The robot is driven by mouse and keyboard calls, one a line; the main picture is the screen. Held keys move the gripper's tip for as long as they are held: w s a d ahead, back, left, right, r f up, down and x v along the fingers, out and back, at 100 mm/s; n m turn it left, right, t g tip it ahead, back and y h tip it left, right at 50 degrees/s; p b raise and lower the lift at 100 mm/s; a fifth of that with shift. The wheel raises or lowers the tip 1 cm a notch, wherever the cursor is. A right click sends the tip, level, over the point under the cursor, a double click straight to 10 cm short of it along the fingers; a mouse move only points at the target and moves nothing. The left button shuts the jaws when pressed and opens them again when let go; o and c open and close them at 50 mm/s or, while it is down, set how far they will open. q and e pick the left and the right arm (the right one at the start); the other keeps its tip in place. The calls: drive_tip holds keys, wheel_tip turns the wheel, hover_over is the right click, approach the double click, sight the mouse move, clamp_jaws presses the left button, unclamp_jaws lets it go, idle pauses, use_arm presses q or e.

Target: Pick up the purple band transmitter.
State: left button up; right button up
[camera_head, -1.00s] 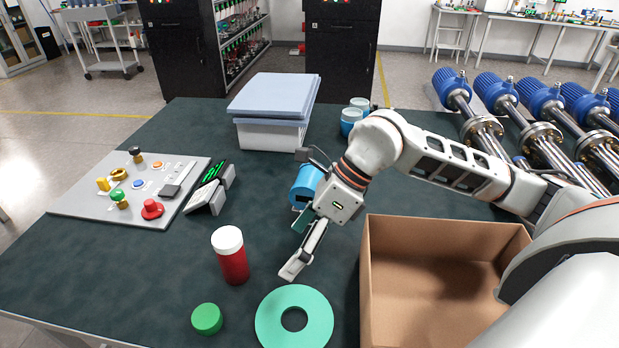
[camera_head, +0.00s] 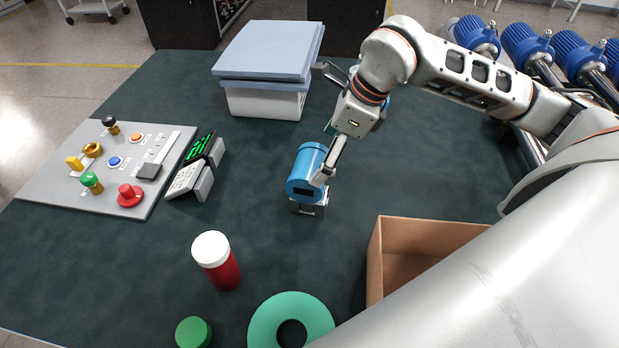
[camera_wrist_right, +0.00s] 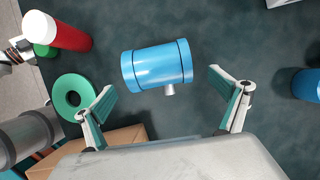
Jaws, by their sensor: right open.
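A blue cylindrical transmitter (camera_head: 306,172) lies on the dark table, with a dark display on its end face and a metal fitting below. No purple band shows on it, so I cannot tell if it is the named one. My right gripper (camera_head: 323,176) is right above it. In the right wrist view the transmitter (camera_wrist_right: 157,66) shows between and beyond the spread fingers of the open, empty gripper (camera_wrist_right: 163,88). Another blue object (camera_wrist_right: 307,85) is at that view's right edge. In the head view, blue parts behind my right wrist are mostly hidden. My left gripper is not seen.
A cardboard box (camera_head: 377,265) stands at front right. A red bottle (camera_head: 222,272), green ring (camera_head: 262,322) and green cap (camera_head: 193,333) are in front. A control panel (camera_head: 135,190) and meter (camera_head: 187,179) lie left; a lidded white bin (camera_head: 262,103) stands behind.

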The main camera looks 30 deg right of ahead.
sight(313, 160)
drive_tip(key=x, duration=0.2)
drive_tip(key=a+x, duration=0.1)
drive_tip(key=x, duration=0.2)
drive_tip(key=shift+w, duration=0.2)
drive_tip(key=shift+w+f, duration=0.1)
drive_tip(key=shift+f, duration=0.2)
drive_tip(key=c, duration=1.9)
drive_tip(key=shift+w+r, duration=0.15)
drive_tip(key=shift+r, duration=0.05)
drive_tip(key=shift+c, duration=1.3)
drive_tip(key=shift+r, duration=0.1)
